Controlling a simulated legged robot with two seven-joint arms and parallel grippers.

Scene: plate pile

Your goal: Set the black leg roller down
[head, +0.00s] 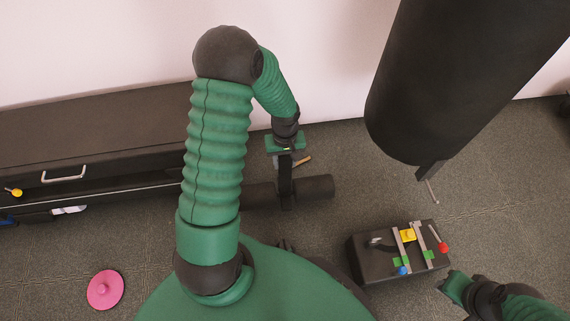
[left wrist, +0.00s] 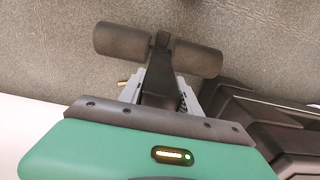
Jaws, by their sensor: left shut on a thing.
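The black leg roller (head: 315,187) has two dark foam pads on a crossbar with a flat black post between them. In the head view it is beyond my left arm, which covers part of its left pad. My left gripper (head: 286,158) is shut on the post. In the left wrist view both pads of the leg roller (left wrist: 121,40) show ahead of the grey fingers of my left gripper (left wrist: 160,88). Whether the pads touch the floor I cannot tell. My right gripper (head: 455,287) is at the lower right, away from the roller; its finger opening is unclear.
A dark drawer unit (head: 100,135) stands along the wall at left. A black box (head: 370,262) with coloured tools stands right of centre, below a large hanging black cylinder (head: 440,80). A pink disc (head: 105,289) lies on the floor. Carpet between roller and box is clear.

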